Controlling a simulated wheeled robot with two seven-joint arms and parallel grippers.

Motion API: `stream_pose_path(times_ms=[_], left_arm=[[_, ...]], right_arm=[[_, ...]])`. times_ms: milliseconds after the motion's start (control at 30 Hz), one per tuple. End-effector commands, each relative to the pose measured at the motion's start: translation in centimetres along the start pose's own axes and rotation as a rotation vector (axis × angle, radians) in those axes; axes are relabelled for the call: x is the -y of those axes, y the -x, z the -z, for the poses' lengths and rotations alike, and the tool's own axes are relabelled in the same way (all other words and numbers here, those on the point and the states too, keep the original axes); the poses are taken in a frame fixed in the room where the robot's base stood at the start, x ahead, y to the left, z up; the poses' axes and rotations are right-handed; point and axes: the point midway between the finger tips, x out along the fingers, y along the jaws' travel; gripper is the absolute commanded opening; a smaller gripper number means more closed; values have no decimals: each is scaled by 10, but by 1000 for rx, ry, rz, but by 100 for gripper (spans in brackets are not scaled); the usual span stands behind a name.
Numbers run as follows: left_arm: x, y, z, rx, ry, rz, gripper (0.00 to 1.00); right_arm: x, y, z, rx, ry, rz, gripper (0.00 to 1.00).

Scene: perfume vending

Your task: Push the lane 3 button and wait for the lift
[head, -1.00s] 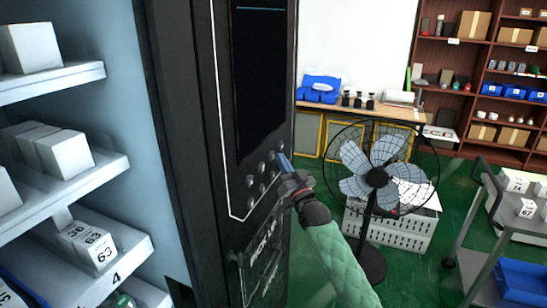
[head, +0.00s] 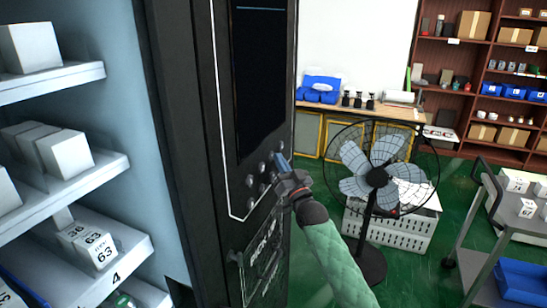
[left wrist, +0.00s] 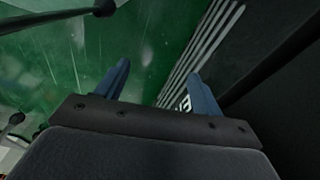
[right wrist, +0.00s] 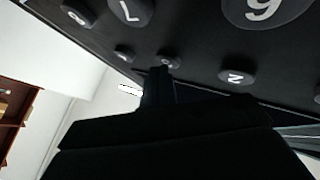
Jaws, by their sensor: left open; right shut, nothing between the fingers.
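A keypad of round dark buttons (head: 262,178) sits on the black vending machine's front panel (head: 225,205), below a dark screen (head: 261,80). My right gripper (head: 282,161) is shut and empty, its blue fingertips at the upper right of the keypad. In the right wrist view its dark fingers (right wrist: 160,80) overlap the lower edge of a small button (right wrist: 169,61); its label is unreadable, and contact cannot be told. Numbered buttons (right wrist: 130,10) show around it. My left gripper (left wrist: 157,88) is open and empty, seen only in its wrist view. The lift cannot be made out.
Machine shelves (head: 70,165) with white boxes (head: 65,154) fill the left. A pickup hatch (head: 262,262) is below the keypad. A standing fan (head: 377,177) is close to the right of my right arm. A grey cart (head: 505,225) stands farther right. Green floor lies between.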

Motion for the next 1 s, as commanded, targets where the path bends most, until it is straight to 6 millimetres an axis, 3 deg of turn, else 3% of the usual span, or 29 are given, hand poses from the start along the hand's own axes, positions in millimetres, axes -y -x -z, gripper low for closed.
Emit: stream_pose_path(times_ms=[167, 667, 1000], left_arm=[[-2, 0, 0, 0, 1, -2, 67], [18, 0, -4, 4, -10, 18, 67], [5, 0, -1, 1, -3, 5, 67]], right_arm=[[1, -1, 0, 0, 0, 0, 0], [-5, 7, 5, 0, 1, 0, 0], [-8, 11, 8, 0, 0, 0, 0]])
